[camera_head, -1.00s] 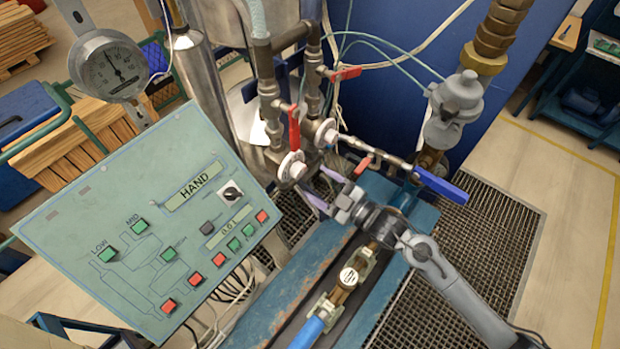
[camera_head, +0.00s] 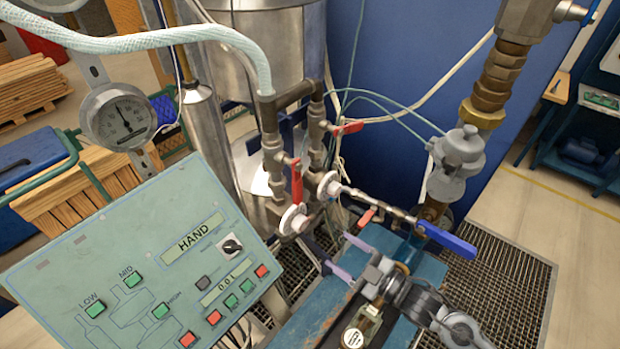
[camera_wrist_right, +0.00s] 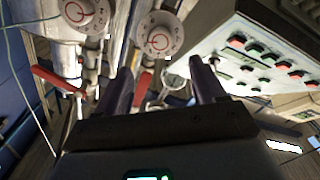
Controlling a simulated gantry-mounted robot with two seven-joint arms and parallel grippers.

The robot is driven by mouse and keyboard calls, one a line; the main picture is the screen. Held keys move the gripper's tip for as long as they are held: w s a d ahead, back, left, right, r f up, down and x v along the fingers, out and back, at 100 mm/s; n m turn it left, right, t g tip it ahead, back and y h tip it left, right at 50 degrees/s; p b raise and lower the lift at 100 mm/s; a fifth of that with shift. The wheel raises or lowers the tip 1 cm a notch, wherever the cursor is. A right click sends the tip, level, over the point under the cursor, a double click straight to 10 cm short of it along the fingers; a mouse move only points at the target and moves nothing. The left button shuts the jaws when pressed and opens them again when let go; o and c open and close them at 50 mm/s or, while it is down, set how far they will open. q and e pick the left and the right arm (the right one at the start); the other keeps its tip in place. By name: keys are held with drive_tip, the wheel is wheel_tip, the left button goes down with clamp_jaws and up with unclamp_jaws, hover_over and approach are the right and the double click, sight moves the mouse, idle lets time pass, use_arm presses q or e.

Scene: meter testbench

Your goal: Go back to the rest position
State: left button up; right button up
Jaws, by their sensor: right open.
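My right gripper (camera_head: 348,257) is open and empty in the head view, with its two purple fingers apart. It is over the blue bench, below and to the right of two round white valve knobs, one lower left (camera_head: 293,220) and one upper right (camera_head: 328,186). In the right wrist view the two fingers (camera_wrist_right: 165,88) point toward the piping with nothing between them. The same knobs show above them, one at left (camera_wrist_right: 85,12) and one near the middle (camera_wrist_right: 158,36). My left gripper is not in view.
A green control panel (camera_head: 120,235) reading HAND stands at the left, with a pressure gauge (camera_head: 122,116) behind it. A blue-handled valve (camera_head: 445,238) and red levers (camera_head: 297,180) stick out near the gripper. A floor grating (camera_head: 500,290) lies at the right.

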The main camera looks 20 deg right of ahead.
drive_tip(key=s+a+r+m+h+p, duration=0.1)
drive_tip(key=s+a+r+m+p, duration=0.1)
drive_tip(key=s+a+m+p, duration=0.15)
drive_tip(key=s+d+f+m+g+h+p, duration=0.1)
drive_tip(key=s+f+m+g+h, duration=0.2)
drive_tip(key=s+g, duration=0.3)
drive_tip(key=s+d+f+m+g+h+p, duration=0.2)
drive_tip(key=s+g, duration=0.4)
drive_tip(key=s, duration=0.4)
wheel_tip(320, 180, down, 2)
drive_tip(key=shift+s+f+m+h, duration=0.1)
drive_tip(key=shift+s+m+h, duration=0.45)
drive_tip(key=shift+h, duration=0.55)
drive_tip(key=shift+w, duration=0.15)
idle(1.3)
